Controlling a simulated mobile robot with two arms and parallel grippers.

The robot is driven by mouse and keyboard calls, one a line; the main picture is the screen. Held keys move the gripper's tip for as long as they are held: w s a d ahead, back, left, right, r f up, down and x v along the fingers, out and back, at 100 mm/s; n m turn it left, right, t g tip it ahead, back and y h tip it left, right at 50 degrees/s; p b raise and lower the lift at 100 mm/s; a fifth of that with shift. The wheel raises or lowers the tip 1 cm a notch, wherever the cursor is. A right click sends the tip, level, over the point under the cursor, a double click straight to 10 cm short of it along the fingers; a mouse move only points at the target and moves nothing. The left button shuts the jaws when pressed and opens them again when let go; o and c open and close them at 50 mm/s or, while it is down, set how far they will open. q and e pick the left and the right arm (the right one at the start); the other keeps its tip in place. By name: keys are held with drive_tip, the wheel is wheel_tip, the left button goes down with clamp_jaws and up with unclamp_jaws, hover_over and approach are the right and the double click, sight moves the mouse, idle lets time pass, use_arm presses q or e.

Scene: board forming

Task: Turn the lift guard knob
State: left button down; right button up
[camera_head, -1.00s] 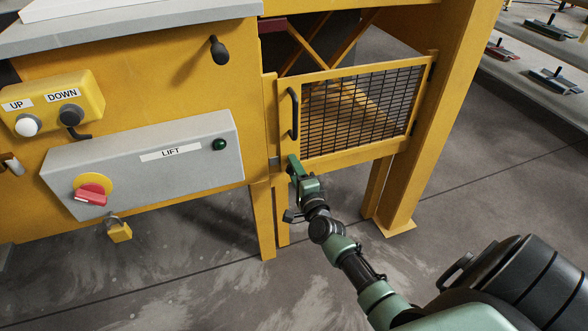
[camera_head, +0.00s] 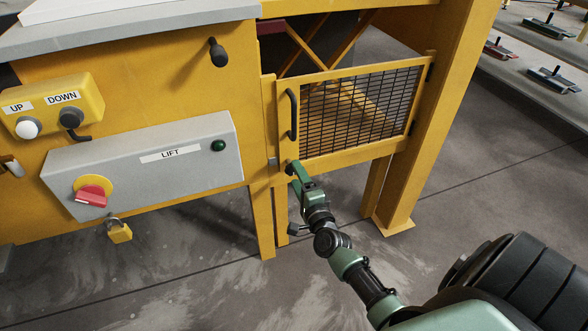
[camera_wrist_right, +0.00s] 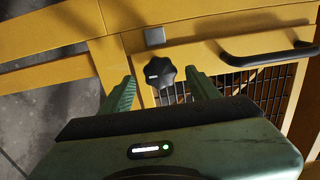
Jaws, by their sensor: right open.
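The lift guard knob (camera_wrist_right: 161,73) is a black lobed knob with a small white mark. In the right wrist view it sits on the yellow guard frame, between the two green fingers of my right gripper (camera_wrist_right: 158,82). The fingers are spread apart with a gap on each side of the knob. In the head view my right gripper (camera_head: 297,174) is at the lower left corner of the mesh guard (camera_head: 352,148), and the knob is small and mostly hidden there. My left gripper is not in view.
A black handle (camera_head: 292,114) stands on the guard frame above the gripper. To the left are the grey LIFT box (camera_head: 130,172) with a red switch (camera_head: 92,194), a padlock (camera_head: 119,232) and the UP/DOWN box (camera_head: 88,92). A yellow post (camera_head: 430,110) stands right.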

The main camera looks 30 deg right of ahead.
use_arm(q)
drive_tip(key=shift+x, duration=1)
use_arm(e)
drive_tip(key=shift+v, duration=2.05)
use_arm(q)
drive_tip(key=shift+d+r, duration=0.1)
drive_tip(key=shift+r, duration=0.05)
